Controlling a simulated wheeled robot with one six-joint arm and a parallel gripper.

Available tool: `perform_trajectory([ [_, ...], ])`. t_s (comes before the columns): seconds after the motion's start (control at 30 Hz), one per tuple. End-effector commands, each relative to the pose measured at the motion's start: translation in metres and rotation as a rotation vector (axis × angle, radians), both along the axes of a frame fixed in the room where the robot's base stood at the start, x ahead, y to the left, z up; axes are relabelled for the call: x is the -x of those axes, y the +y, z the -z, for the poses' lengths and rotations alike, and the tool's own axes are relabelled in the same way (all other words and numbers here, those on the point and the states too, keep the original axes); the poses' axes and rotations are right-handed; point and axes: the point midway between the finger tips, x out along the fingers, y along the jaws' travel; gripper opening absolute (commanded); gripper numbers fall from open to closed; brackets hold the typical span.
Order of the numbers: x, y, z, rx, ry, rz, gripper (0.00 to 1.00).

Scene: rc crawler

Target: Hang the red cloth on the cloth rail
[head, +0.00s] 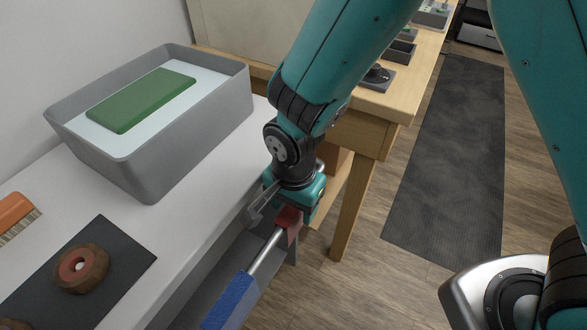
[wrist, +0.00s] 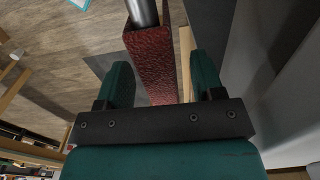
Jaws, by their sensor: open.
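The red cloth (head: 289,218) is draped over the silver cloth rail (head: 266,249), near the rail's far end. In the wrist view the red cloth (wrist: 152,55) hangs down on the rail (wrist: 143,12) and shows between the two fingers. My gripper (head: 296,205) is right at the cloth. In the wrist view my gripper (wrist: 162,80) is open, with visible gaps between the fingers and the cloth. The head view partly hides the cloth's upper part and the rail's far end behind my gripper.
A blue cloth (head: 231,301) hangs nearer on the same rail. The white counter (head: 190,235) beside it carries a grey tub (head: 165,170) with a green block (head: 142,100), a dark mat (head: 125,262) with a brown ring (head: 82,268), and an orange brush (head: 14,212). A wooden table (head: 350,140) stands behind.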

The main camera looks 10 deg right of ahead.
Motion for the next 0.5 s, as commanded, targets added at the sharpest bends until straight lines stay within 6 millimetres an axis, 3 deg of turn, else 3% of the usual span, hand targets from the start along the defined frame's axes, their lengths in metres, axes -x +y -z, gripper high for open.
perform_trajectory([
  [0.3, -0.001, 0.001, -0.082, -0.005, -0.005, 0.000, 0.61],
  [0.5, -0.001, 0.000, -0.127, -0.003, -0.004, 0.000, 0.61],
])
